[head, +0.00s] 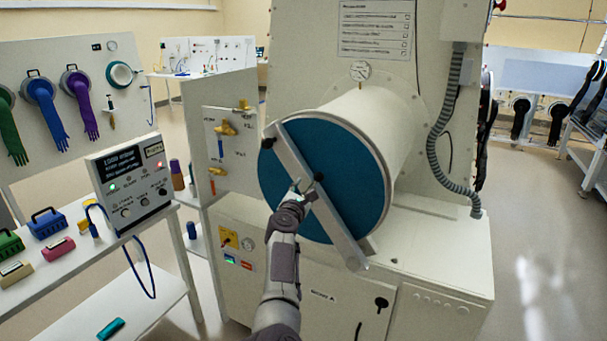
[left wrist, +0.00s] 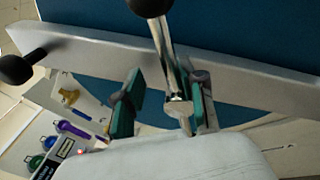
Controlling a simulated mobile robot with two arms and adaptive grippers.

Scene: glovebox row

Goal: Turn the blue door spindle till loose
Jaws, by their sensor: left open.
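The blue round door (head: 350,190) closes the end of a white cylinder, with a grey metal crossbar (head: 338,228) running diagonally across it. At the bar's middle is the door spindle, a metal rod with a dark knob (head: 319,177). In the left wrist view the spindle rod (left wrist: 163,50) has a black ball end and reaches down between my fingers. My left gripper (head: 300,190) is at the spindle. Its green-padded fingers (left wrist: 165,100) stand apart, with the rod nearer the right finger; contact cannot be told. My right gripper is not in view.
A valve panel (head: 232,150) stands close left of the door. Further left are a control box (head: 130,185) and a bench (head: 60,270) with small coloured cases. A grey corrugated hose (head: 438,150) hangs at the right. The floor at the right (head: 550,270) is clear.

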